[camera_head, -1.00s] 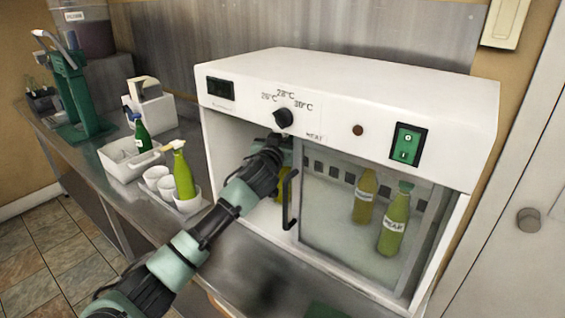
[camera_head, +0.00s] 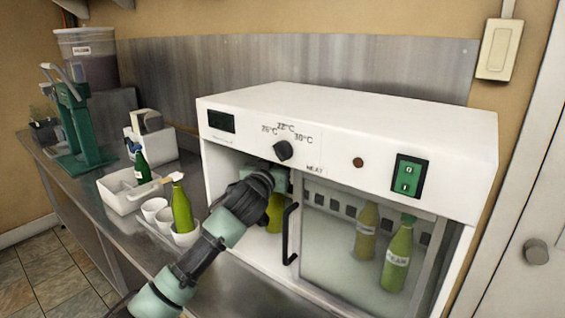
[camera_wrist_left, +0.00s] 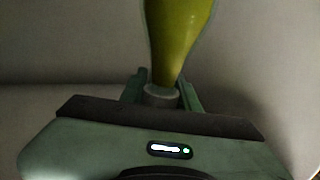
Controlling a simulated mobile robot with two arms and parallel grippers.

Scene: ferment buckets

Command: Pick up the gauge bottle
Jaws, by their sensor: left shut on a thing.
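My left gripper (camera_head: 280,180) reaches into the open left side of the white heated cabinet (camera_head: 350,130). It is shut on the neck of a yellow-green bottle (camera_head: 275,213), partly hidden behind my arm and the door handle. In the left wrist view the fingers (camera_wrist_left: 162,92) close around the grey cap end, and the bottle (camera_wrist_left: 180,40) extends up out of frame. No label shows on it, so I cannot confirm it is the gauge bottle. My right gripper is not in view.
Behind the sliding glass with its black handle (camera_head: 290,235) stand an olive bottle (camera_head: 365,235) and a labelled green bottle (camera_head: 397,262). Left on the counter are a green bottle (camera_head: 182,210) among white cups (camera_head: 154,208), a white caddy (camera_head: 122,193) and a green press (camera_head: 75,125).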

